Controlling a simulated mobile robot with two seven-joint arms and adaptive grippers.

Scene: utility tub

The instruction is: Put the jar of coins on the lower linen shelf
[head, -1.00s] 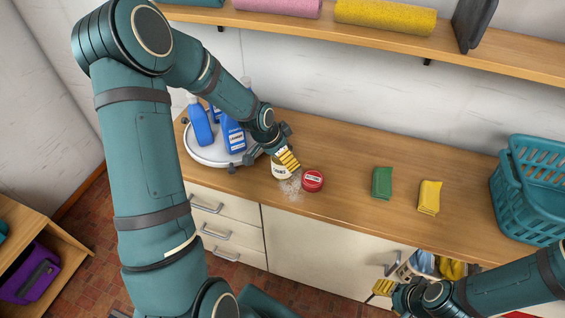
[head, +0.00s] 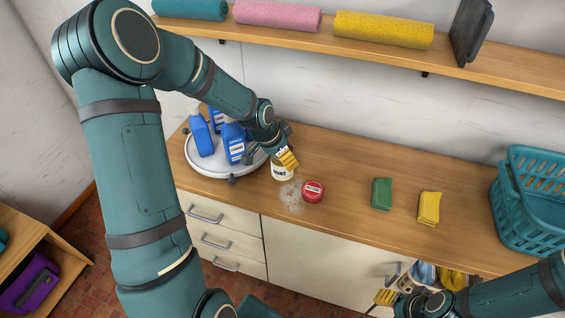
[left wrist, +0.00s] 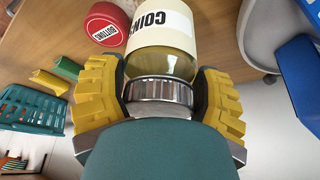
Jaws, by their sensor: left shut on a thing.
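The jar of coins (head: 282,173) has a cream label, and its lettering reads "COINS" in the left wrist view (left wrist: 160,22). My left gripper (head: 287,158) is shut on the jar at its ribbed metal lid (left wrist: 160,92), one yellow finger on each side. The jar is at the left part of the wooden counter, beside the round white tray. Whether its base touches the counter is hard to tell. My right gripper (head: 385,297) is low at the counter's front, empty as far as I see; its finger gap is unclear.
A red-lidded buttons jar (head: 313,191) and a pale spill (head: 291,195) are close by. Blue bottles (head: 236,143) stand on the white tray (head: 205,170). Sponges and a teal basket (head: 530,210) are right. A wall shelf (head: 300,35) holds rolls. A wooden unit (head: 60,235) stands lower left.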

